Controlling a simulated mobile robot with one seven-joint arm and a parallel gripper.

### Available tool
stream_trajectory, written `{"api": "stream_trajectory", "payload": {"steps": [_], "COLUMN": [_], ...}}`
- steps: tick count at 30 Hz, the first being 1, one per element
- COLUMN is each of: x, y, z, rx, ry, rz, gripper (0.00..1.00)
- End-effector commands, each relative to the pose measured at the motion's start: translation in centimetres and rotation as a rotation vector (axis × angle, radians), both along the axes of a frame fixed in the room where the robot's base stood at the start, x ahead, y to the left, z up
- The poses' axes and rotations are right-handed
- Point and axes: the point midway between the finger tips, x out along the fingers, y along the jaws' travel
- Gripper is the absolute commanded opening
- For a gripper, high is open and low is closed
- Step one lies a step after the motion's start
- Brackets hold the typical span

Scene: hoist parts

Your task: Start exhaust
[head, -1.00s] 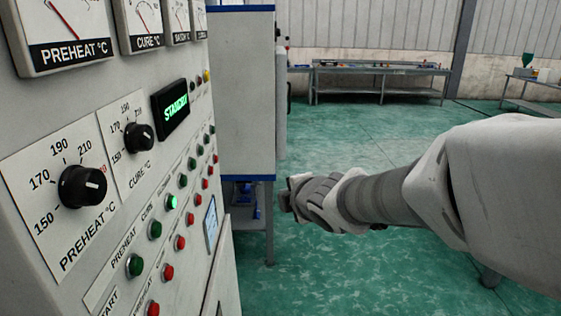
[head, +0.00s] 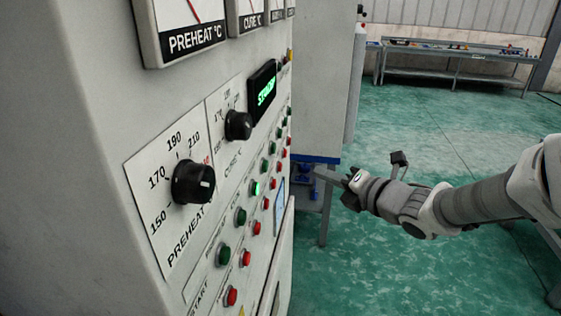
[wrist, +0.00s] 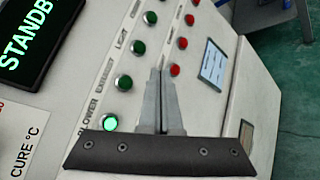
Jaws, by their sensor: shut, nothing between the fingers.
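The control panel (head: 245,205) stands at the left, with a column of green buttons beside a column of red ones. In the wrist view the green button by the EXHAUST label (wrist: 123,83) is unlit. The green button by the BLOWER label (wrist: 110,124) is lit, and it also glows in the head view (head: 254,188). My gripper (head: 328,176) is right of the panel, apart from it. In the wrist view its two fingers (wrist: 160,72) are together and empty. Their tips appear between the green column and the red buttons (wrist: 175,70).
The display (head: 262,90) reads STANDBY. Black PREHEAT (head: 193,182) and CURE (head: 238,125) knobs stick out of the panel. A small screen (wrist: 214,66) sits beyond the red buttons. A workbench (head: 455,65) stands far back; green floor between is open.

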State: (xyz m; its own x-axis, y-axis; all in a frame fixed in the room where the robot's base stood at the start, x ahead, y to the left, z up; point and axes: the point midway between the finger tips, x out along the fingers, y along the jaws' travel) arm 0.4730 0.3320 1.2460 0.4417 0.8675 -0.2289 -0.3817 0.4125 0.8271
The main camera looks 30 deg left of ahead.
Motion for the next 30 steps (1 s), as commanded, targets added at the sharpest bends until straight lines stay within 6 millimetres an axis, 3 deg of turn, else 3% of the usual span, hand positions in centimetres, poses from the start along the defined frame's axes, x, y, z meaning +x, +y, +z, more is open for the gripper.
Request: {"api": "stream_trajectory", "payload": {"steps": [14, 30], "x": [-0.2, -2.2], "y": [0.5, 6.9], "z": [0.0, -0.5], "rx": [0.001, 0.0], "ry": [-0.004, -0.006], "rz": [0.008, 0.008], "gripper": [0.0, 0.0]}}
